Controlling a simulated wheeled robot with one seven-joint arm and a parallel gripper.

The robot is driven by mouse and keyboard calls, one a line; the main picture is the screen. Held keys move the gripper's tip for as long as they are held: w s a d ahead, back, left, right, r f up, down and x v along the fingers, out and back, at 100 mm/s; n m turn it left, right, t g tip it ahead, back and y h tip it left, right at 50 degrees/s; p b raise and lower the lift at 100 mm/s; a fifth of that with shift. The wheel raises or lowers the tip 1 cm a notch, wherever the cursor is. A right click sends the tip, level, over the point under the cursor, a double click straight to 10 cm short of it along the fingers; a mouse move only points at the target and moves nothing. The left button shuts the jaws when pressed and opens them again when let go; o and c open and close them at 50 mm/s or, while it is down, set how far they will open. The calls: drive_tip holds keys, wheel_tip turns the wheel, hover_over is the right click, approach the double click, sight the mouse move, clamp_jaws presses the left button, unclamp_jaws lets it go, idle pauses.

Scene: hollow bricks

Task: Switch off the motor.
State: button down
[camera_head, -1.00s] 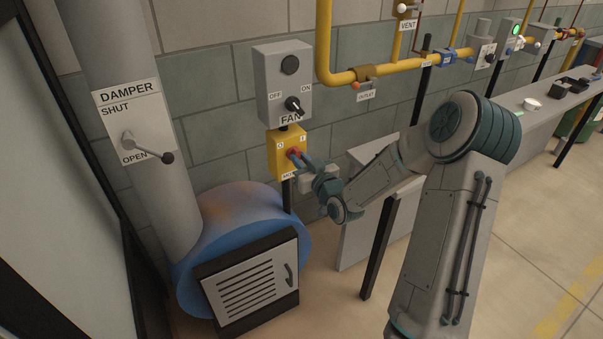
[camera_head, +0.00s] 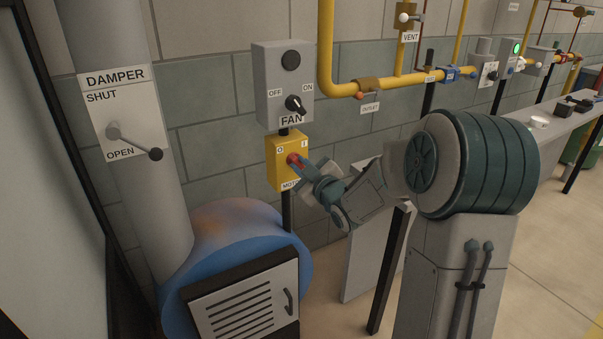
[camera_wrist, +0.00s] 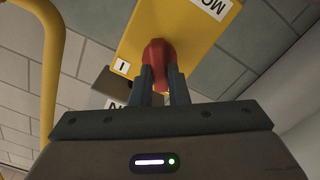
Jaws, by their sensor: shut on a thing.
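The motor switch is a yellow box (camera_head: 276,172) on the wall post, labelled MOTOR at its bottom edge, with O on the left and I on the right. Its red knob (camera_head: 293,159) sits on the box's front. My gripper (camera_head: 302,165) reaches it from the lower right and is shut on it. In the wrist view, both dark fingers (camera_wrist: 159,84) flank the red knob (camera_wrist: 158,52). The yellow plate (camera_wrist: 190,25) appears turned over there, with the I label left of the knob. The fingers hide part of the knob, and I cannot tell its exact setting.
The grey FAN box (camera_head: 272,83) with a black knob is just above. A blue blower (camera_head: 235,225) stands below. The damper lever (camera_head: 135,142) is on the left duct. A yellow pipe (camera_head: 327,45) and a grey bench (camera_head: 358,255) are to the right.

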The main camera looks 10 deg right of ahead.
idle(0.4)
drive_tip(key=c, duration=1.4)
unclamp_jaws()
drive_tip(key=v, duration=1.4)
drive_tip(key=shift+w, duration=0.1)
